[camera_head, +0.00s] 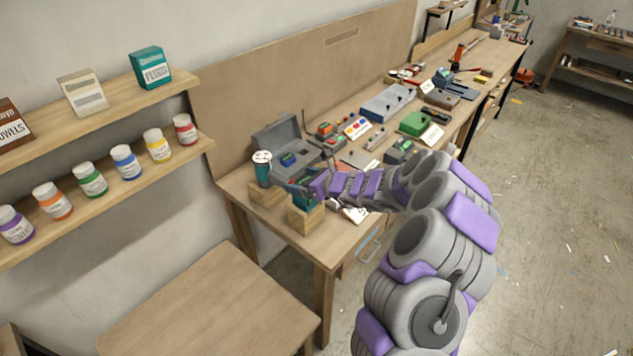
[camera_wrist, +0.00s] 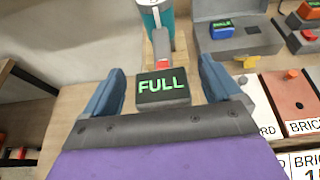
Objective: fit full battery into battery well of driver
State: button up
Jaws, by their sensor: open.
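The full battery (camera_wrist: 163,86), a dark block with green "FULL" lettering, sits between the fingers of my gripper (camera_wrist: 163,66) in the wrist view. The fingers stand apart, with a visible gap on each side of it. In the head view my gripper (camera_head: 303,188) is over the near end of the bench, by a teal part (camera_head: 303,202) at a wooden block (camera_head: 306,217). This teal part may be the driver; my gripper partly covers it. A grey and red piece (camera_wrist: 159,47) shows just beyond the battery. The battery well cannot be made out.
A teal cup-like thing (camera_head: 262,170) stands at the bench's left end. An open grey case (camera_head: 283,143) holds another green-lettered block (camera_wrist: 222,30). Labelled cards and devices crowd the right, including a brown plate (camera_wrist: 290,97). A lower wooden table (camera_head: 205,305) is bare.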

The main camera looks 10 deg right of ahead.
jog(key=p+v, duration=0.2)
jog(key=v, duration=1.5)
jog(key=shift+d, duration=0.1)
jog(key=shift+w, duration=0.1)
jog(key=s+a+r+n+g+y, duration=0.1)
jog(key=s+a+r+n+g, duration=0.15)
jog(key=a+n, duration=0.3)
jog(key=s+a+r+n+g+y, duration=0.2)
jog(key=s+a+r+n, duration=0.2)
jog(key=a, duration=0.3)
jog(key=s+a+n+g+h+b, duration=0.15)
jog(key=s+a+n+g, duration=0.25)
jog(key=s+a+n, duration=0.55)
jog(key=s+d+n+g+h, duration=0.2)
jog(key=s+n+g+h, duration=0.15)
jog(key=s, duration=0.85)
jog(key=s+d+f+n+h+b, duration=0.2)
jog(key=s+d+n+h, duration=0.4)
jog(key=s+d, duration=0.4)
jog(key=shift+s+d+g, duration=0.3)
jog(key=shift+s+d, duration=0.05)
jog(key=shift+s, duration=0.9)
